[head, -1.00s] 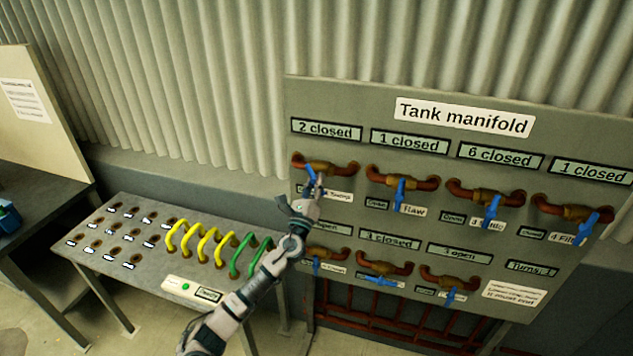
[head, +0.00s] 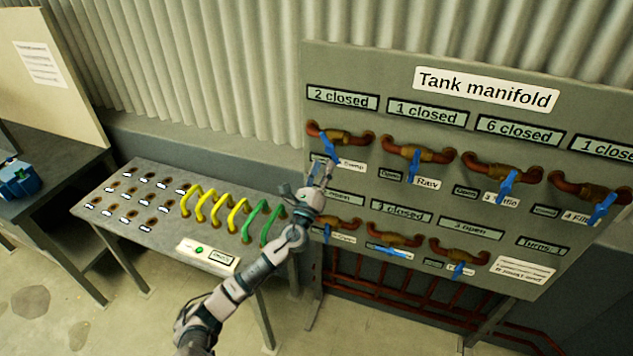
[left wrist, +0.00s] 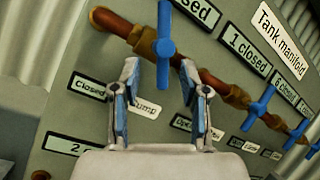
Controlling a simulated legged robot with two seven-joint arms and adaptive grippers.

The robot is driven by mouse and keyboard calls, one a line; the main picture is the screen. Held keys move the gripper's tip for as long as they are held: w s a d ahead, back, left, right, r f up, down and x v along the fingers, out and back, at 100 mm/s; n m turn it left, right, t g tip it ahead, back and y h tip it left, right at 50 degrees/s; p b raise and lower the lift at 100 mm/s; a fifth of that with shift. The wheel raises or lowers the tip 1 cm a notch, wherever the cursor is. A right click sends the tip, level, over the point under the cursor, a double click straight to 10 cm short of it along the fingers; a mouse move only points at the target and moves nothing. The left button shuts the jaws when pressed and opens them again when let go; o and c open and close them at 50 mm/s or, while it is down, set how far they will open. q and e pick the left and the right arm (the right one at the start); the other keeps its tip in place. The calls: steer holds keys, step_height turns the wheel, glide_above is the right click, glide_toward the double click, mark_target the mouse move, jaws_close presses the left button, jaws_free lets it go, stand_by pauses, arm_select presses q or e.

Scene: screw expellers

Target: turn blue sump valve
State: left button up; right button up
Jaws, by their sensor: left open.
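The sump valve is the top left one on the tank manifold board (head: 440,120). Its blue handle (head: 329,148) hangs down from a brass body on a copper pipe, tilted slightly. The readout above it (head: 342,97) says "2 closed". My left gripper (head: 319,172) is open and empty just below this handle, partly covering the sump label (head: 354,166). In the left wrist view the blue handle (left wrist: 166,45) stands just beyond and between the open fingertips (left wrist: 160,72), apart from them. My right gripper is not in view.
Several other blue-handled valves share the board, the nearest being the raw valve (head: 413,163) to the right. A dark bench (head: 50,190) is at far left.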

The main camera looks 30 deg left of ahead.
arm_select(q)
steer(key=v, duration=0.5)
steer(key=shift+s+f, duration=0.2)
steer(key=shift+s, duration=0.05)
steer(key=shift+s, duration=0.1)
steer(key=s+d+p, duration=0.1)
steer(key=s, duration=0.6)
steer(key=shift+s+d, duration=0.3)
steer(key=shift+d, duration=0.1)
